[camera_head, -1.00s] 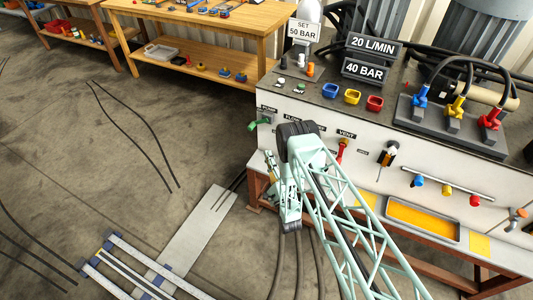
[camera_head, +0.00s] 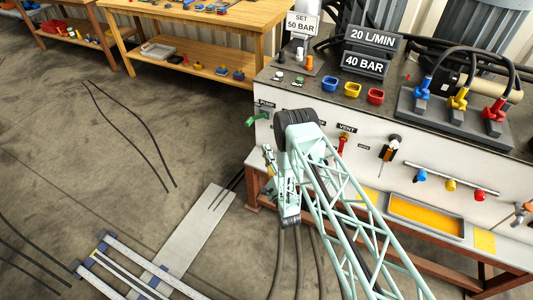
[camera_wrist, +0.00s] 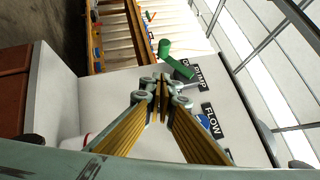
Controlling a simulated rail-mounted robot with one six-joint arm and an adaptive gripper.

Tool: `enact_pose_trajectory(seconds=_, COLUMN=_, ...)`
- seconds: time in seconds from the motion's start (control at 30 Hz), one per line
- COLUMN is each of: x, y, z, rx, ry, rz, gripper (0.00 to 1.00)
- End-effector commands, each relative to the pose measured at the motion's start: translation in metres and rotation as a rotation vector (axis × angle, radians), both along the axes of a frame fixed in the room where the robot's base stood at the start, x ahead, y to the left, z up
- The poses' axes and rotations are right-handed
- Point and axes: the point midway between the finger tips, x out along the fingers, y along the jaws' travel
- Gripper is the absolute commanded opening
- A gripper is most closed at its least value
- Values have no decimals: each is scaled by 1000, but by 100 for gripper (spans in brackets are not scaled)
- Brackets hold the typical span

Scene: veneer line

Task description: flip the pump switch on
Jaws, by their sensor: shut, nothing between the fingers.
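The pump switch is a green lever (camera_head: 256,119) at the left end of the white panel (camera_head: 372,180), beside a partly legible label. In the wrist view the green lever (camera_wrist: 176,61) sticks out at a slant beside the PUMP label (camera_wrist: 194,76). My gripper (camera_head: 268,150) is below the lever in the head view, at the panel's left end. In the wrist view my gripper (camera_wrist: 160,88) has its fingertips together and empty, just short of the lever. A small gap seems to separate them; contact cannot be told.
A FLOW label (camera_wrist: 211,120) and a blue part lie right of my fingers in the wrist view. A red VENT lever (camera_head: 343,143) and a yellow-lined tray (camera_head: 427,215) are farther right on the bench. A wooden table (camera_head: 190,45) stands behind. Floor at left is mostly open.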

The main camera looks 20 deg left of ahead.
Motion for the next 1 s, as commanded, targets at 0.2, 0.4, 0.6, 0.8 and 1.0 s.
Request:
enact_pose_trajectory(seconds=0.2, x=2, y=1, z=-1, rx=1, ry=-1, rz=0, gripper=0)
enact_pose_trajectory(seconds=0.4, x=3, y=2, z=-1, rx=0, ry=0, rz=0, gripper=0)
enact_pose_trajectory(seconds=0.6, x=5, y=3, z=0, rx=1, ry=-1, rz=0, gripper=0)
enact_pose_trajectory(seconds=0.8, x=6, y=4, z=0, rx=0, ry=0, rz=0, gripper=0)
enact_pose_trajectory(seconds=1.0, x=7, y=5, z=1, rx=1, ry=-1, rz=0, gripper=0)
